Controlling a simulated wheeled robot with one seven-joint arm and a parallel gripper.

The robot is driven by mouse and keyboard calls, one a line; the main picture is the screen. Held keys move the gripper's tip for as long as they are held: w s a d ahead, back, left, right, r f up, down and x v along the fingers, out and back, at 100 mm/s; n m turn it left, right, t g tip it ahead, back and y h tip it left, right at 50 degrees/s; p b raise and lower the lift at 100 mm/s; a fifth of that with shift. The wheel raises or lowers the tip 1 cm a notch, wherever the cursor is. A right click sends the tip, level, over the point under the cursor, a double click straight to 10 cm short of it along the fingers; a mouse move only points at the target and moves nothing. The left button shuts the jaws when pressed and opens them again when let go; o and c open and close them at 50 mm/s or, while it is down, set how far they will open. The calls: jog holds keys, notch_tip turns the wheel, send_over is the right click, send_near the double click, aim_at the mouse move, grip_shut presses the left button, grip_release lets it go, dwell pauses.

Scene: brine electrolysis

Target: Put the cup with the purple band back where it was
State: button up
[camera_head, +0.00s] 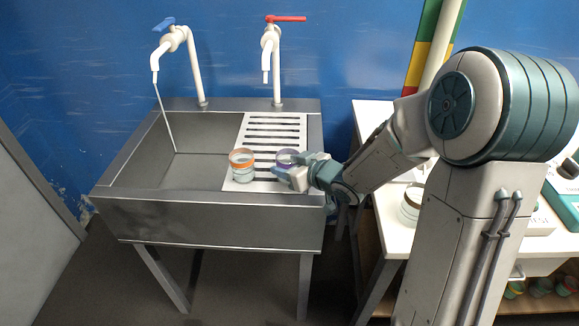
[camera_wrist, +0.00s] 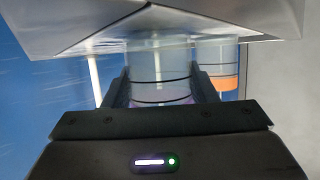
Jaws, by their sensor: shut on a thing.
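The cup with the purple band (camera_head: 286,156) is at the slotted white drainboard (camera_head: 265,122) on the right of the sink. My gripper (camera_head: 290,168) is shut on this cup from the right and hides part of it. In the wrist view the cup (camera_wrist: 160,72) is between the two fingers, with its purple band nearest the palm. I cannot tell whether its base touches the drainboard or is just above it. A cup with an orange band (camera_head: 242,167) stands on the drainboard to the left, apart from my gripper; it also shows in the wrist view (camera_wrist: 222,82).
The sink basin (camera_head: 140,140) lies left of the drainboard. A thin pale stream falls into it from the blue-handled tap (camera_head: 174,40). A red-handled tap (camera_head: 270,45) rises behind the drainboard. A white table (camera_head: 372,115) stands right, partly hidden by my arm.

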jog(key=shift+f, duration=0.2)
jog(key=o, duration=1.1)
jog(key=shift+r, duration=0.15)
